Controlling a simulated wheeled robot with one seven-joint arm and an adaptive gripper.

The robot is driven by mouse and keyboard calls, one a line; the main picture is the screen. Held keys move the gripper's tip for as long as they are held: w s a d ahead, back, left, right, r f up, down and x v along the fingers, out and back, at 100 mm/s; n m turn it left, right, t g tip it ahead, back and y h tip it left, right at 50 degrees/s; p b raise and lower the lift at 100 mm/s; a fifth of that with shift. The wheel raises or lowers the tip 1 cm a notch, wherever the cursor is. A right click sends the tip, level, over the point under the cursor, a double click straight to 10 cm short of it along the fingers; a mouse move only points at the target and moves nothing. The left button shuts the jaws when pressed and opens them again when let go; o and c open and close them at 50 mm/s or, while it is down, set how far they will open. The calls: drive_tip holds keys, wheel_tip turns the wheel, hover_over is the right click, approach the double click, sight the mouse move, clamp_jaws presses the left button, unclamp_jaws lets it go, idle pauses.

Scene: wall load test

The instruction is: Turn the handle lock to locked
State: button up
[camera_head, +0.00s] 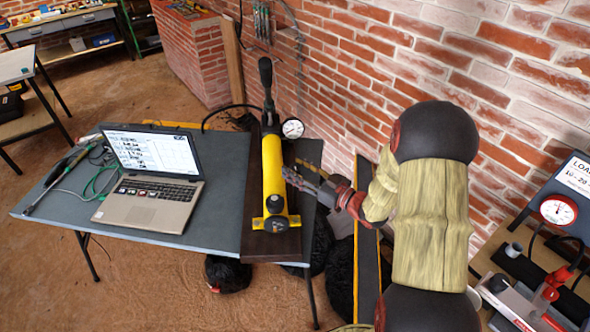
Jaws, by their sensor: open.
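A yellow hydraulic hand pump (273,172) stands on a dark board on the table, with a black upright handle (267,95) at its far end. A round white gauge (292,129) sits beside the pump's far end. My gripper (292,178) is open and reaches in from the right, its fingertips close to the right side of the yellow body. I cannot tell whether they touch it. The handle lock is too small to make out for sure, and its position cannot be told.
An open laptop (150,175) and cables lie on the left of the grey table (60,203). A black hose (222,108) arches behind the pump. A brick wall (350,60) runs behind. Another gauge (558,210) and a red-handled device stand at the far right.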

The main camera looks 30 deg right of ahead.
drive_tip(key=shift+w+a, duration=0.15)
drive_tip(key=shift+w, duration=0.2)
drive_tip(key=shift+c, duration=0.3)
clamp_jaws()
